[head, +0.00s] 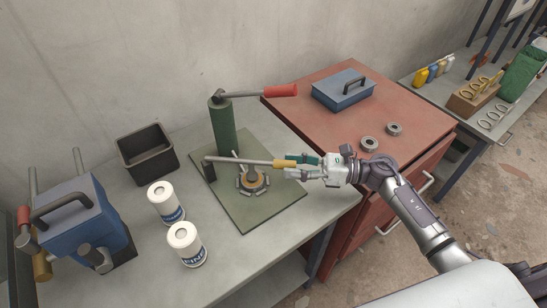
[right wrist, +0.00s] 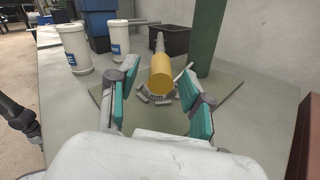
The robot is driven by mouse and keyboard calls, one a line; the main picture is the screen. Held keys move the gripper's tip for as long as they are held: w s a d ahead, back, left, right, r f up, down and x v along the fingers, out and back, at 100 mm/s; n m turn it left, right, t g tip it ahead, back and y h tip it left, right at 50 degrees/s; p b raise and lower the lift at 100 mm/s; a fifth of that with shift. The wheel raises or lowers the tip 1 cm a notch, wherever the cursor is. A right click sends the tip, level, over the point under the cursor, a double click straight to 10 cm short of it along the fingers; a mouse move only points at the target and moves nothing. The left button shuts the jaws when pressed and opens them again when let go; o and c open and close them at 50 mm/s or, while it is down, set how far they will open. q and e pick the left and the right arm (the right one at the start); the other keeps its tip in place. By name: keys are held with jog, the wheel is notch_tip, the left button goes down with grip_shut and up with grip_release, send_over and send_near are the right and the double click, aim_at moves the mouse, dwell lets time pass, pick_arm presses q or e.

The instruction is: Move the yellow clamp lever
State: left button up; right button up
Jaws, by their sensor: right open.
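The clamp lever is a grey bar with a yellow grip (head: 285,163). It lies nearly level over a green base plate (head: 262,208) on the grey bench. In the right wrist view the yellow grip (right wrist: 162,74) points end-on toward the camera, centred between the fingers. My right gripper (head: 293,168) is open at the outer end of the grip, its teal-padded fingers apart. In the right wrist view the gripper (right wrist: 161,98) shows a gap on both sides of the grip. Whether the tips overlap the grip lengthwise is hard to tell. My left gripper is not seen.
A green post (head: 224,128) with a red-handled lever (head: 281,91) stands behind the clamp. A ring part with several small blocks (head: 252,181) sits beneath the bar. Two white canisters (head: 184,244), a black bin (head: 146,153) and a red cabinet (head: 322,125) flank the plate.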

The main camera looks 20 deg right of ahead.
aim_at(278, 165)
jog(key=shift+p+x, duration=0.55)
jog(key=shift+x, duration=1.85)
grip_shut()
